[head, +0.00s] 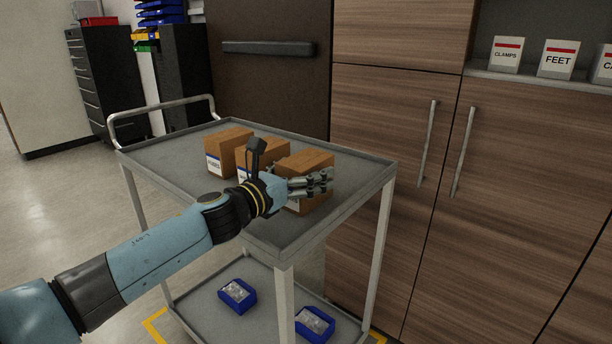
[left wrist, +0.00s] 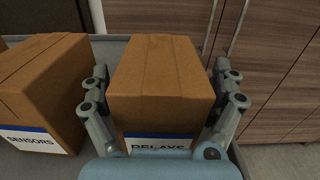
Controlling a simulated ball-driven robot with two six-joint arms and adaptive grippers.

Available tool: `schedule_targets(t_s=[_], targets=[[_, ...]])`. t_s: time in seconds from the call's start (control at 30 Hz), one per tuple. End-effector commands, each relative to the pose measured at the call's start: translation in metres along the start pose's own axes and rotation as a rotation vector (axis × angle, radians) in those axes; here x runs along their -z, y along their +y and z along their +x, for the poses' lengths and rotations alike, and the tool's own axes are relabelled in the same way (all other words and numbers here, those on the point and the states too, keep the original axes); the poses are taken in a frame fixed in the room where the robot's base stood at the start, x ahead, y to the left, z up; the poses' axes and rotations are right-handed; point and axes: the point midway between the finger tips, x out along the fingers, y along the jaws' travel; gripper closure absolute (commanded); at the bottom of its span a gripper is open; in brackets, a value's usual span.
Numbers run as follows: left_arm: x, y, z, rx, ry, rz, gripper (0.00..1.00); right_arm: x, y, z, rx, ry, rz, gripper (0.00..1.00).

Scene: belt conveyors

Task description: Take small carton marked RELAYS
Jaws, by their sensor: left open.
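The small carton marked RELAYS (left wrist: 160,75) is brown cardboard with a white and blue label, centred in the left wrist view. In the head view this carton (head: 308,160) is the rightmost of three on the cart top, its front partly hidden by my gripper. My left gripper (head: 325,180) is open in the head view. In the left wrist view its fingers (left wrist: 165,92) stand one on each side of the carton. I cannot tell whether they touch it. My right gripper is not in view.
A carton marked SENSORS (left wrist: 45,90) stands left of it, and another carton (head: 228,150) is farther left. The grey cart (head: 180,170) has a raised rim and a lower shelf with blue bins (head: 237,294). Wooden cabinets (head: 390,130) stand close behind and right.

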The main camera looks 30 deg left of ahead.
Motion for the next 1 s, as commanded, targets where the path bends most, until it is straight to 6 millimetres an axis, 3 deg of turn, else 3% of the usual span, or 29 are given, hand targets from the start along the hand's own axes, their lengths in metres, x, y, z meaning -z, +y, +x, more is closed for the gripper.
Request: schedule_targets(t_s=[0.2,0.7,1.0], targets=[[0.0009,0.0001,0.0007,0.000,0.001,0.001,0.06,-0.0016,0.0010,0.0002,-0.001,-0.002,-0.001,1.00],[0.0005,0.0001,0.0005,0.000,0.000,0.000,0.71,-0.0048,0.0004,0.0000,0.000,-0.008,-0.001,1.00],[-0.0008,0.0000,0.0008,0.001,-0.001,0.001,0.72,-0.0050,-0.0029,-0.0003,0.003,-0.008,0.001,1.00]])
